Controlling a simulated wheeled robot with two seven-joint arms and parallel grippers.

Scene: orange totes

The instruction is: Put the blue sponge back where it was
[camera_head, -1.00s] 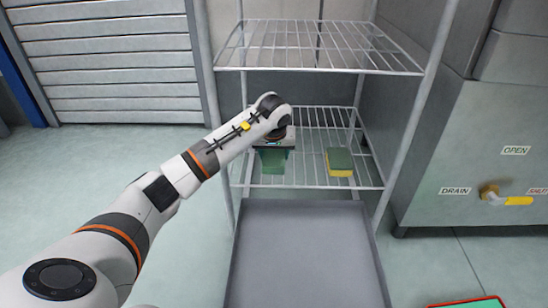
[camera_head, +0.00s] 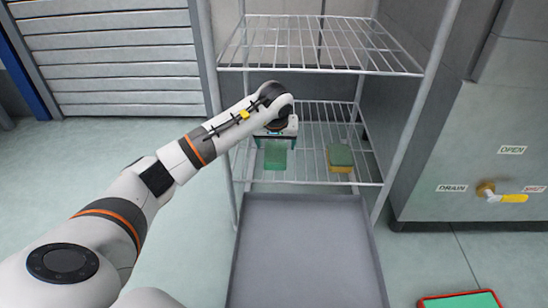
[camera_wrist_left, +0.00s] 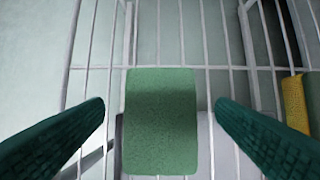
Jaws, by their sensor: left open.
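A sponge with a green top face (camera_head: 275,160) lies on the middle wire shelf (camera_head: 312,179), left of centre. It also shows in the wrist view (camera_wrist_left: 160,130); no blue face is visible and its underside is hidden. My left gripper (camera_head: 276,143) is over it, open. Its dark teal fingers (camera_wrist_left: 160,103) stand on either side of the sponge, with a gap on each side. A second sponge, green on top and yellow below (camera_head: 340,156), lies to the right on the same shelf. My right gripper is not in view.
An upper wire shelf (camera_head: 318,60) hangs above my left wrist, and rack posts (camera_head: 408,130) stand at the sides. A grey rimmed tray (camera_head: 305,250) is in front, below. A red-rimmed green item (camera_head: 460,301) is at lower right. Shelf space shows between the sponges.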

